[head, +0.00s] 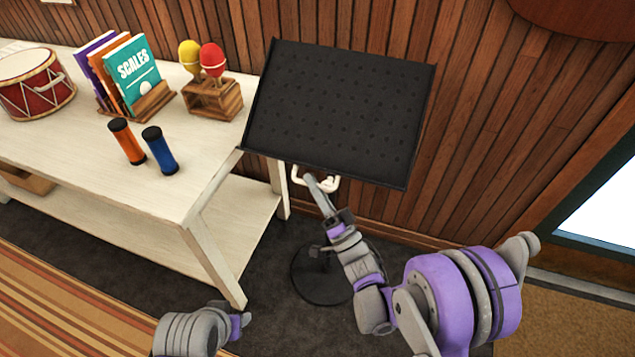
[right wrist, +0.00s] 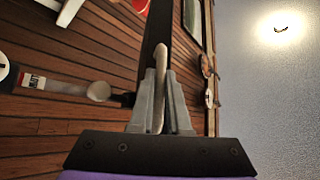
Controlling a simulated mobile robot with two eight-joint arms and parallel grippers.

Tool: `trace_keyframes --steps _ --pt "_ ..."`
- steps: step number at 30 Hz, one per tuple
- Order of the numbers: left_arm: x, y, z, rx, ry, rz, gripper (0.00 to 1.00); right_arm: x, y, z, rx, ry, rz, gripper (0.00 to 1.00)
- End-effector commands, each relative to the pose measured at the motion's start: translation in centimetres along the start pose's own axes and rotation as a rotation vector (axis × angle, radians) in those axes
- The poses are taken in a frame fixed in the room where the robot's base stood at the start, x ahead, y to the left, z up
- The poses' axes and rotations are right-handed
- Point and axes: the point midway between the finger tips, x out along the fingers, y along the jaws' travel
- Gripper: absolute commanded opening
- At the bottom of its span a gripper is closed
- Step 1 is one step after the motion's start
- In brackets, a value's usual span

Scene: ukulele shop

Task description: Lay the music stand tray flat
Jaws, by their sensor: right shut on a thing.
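The black music stand tray (head: 340,110) is a wide, dotted panel with a raised rim. It is tilted, with its face toward me, in the middle of the head view. A pale handle (head: 331,184) shows below its lower edge. My right gripper (head: 316,187) is at this handle, under the tray. In the right wrist view its fingers (right wrist: 160,105) are shut on the pale handle (right wrist: 161,62), and the tray shows as a dark strip (right wrist: 154,32) behind. Part of my left arm shows at the bottom of the head view, but no left fingers can be made out.
The stand's round black base (head: 318,287) is on the dark floor. A pale table (head: 75,145) stands left, close to the tray, with a drum (head: 38,85), books (head: 132,72), maracas (head: 212,60) and two shakers (head: 160,150). A wooden wall (head: 490,110) is behind the tray.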

Motion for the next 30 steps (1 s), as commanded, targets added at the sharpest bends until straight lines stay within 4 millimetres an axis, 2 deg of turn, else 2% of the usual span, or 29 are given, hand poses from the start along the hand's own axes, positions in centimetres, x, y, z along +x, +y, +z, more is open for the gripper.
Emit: trace_keyframes --steps 1,3,12,19,30 --pt "-1.0 0.0 -0.3 0.0 0.004 0.0 0.5 0.4 -1.6 -0.4 0.032 -0.002 0.026 0.0" --pt "-1.8 0.0 -0.6 0.0 0.007 0.0 0.5 0.8 -2.9 -0.8 0.078 -0.001 0.073 0.0" --pt "-5.9 0.0 -2.2 0.0 0.022 0.0 0.5 2.9 -7.1 -2.8 0.267 0.0 0.261 0.0" --pt "-7.8 0.0 -3.1 0.0 0.028 0.0 0.5 4.2 -8.9 -4.2 0.374 0.0 0.371 0.0" --pt "-8.9 0.0 -3.7 0.0 0.032 0.0 0.5 5.3 -9.9 -5.3 0.369 0.001 0.367 0.0"
